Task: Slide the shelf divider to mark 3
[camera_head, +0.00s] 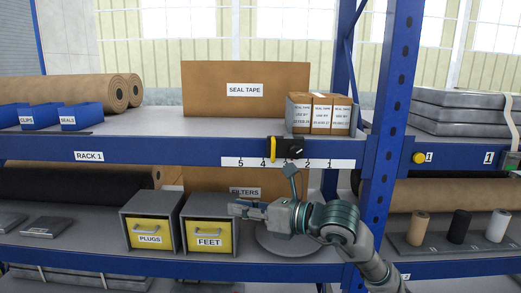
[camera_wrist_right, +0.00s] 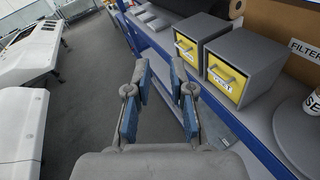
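The shelf divider appears to be the grey upright piece (camera_head: 291,118) beside the small seal boxes on the upper shelf. A black slider block (camera_head: 288,148) with a yellow part on its left sits on the front rail below it. The number scale (camera_head: 250,162) reads 5, 4, 2, 1 from left to right; the block covers the place between 4 and 2, so its exact mark cannot be told. My left gripper is out of view.
The PLUGS drawer (camera_head: 150,232) and FEET drawer (camera_head: 209,236) stand on the lower shelf. Small seal boxes (camera_head: 321,115) stand right of the divider, near the blue post (camera_head: 388,110). A SEAL TAPE box (camera_head: 245,75) stands behind.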

